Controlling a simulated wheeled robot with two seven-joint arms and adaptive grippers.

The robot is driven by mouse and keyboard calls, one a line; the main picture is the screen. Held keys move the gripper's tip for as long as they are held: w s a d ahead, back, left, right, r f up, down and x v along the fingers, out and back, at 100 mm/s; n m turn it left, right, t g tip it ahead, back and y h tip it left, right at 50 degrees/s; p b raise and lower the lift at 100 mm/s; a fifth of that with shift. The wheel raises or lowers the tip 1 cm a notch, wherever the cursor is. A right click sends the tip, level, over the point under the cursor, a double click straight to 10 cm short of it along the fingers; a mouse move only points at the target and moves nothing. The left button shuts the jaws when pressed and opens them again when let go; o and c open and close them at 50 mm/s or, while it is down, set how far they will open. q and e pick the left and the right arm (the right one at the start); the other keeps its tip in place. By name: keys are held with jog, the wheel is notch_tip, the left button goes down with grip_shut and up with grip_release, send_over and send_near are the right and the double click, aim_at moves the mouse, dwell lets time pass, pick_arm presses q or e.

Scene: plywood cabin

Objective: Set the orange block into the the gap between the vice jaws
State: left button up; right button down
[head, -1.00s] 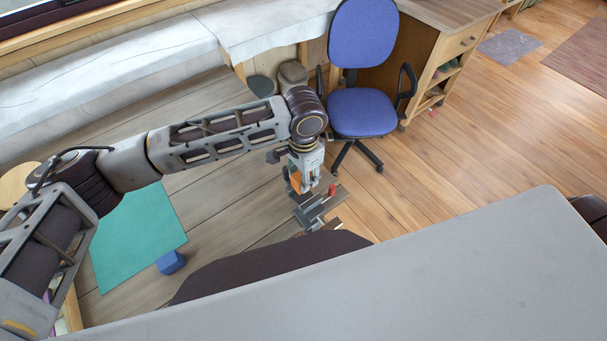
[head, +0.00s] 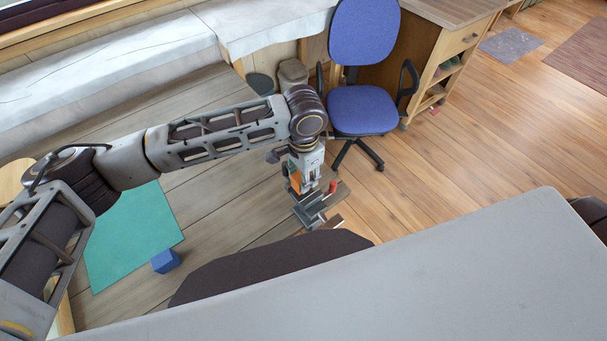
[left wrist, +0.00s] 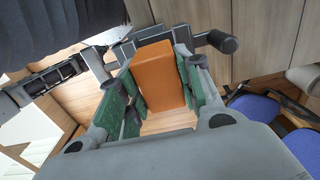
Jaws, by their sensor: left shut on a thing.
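The orange block (left wrist: 158,78) is held between the green-padded fingers of my left gripper (left wrist: 157,98), as the left wrist view shows. In the head view my left gripper (head: 302,186) hangs at the table's far right corner, with a bit of the orange block (head: 295,181) showing beside it. The grey vice (head: 316,212) is right by the gripper there. Grey vice parts (left wrist: 124,50) also show behind the block in the left wrist view. The gap between the jaws is mostly hidden, so I cannot tell whether the block is in it. My right gripper is out of view.
A blue block (head: 166,261) lies by the teal mat (head: 131,238) on the wooden table (head: 215,213). A small red thing (head: 333,186) is beside the vice. A blue office chair (head: 362,110) stands beyond the table's edge. The table between mat and vice is clear.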

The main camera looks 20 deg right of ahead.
pick_arm(q)
jog(key=shift+f+b, duration=0.6)
jog(key=shift+f, duration=0.7)
jog(key=o, duration=1.1)
jog(key=shift+r, duration=6)
jog(key=shift+f, duration=0.1)
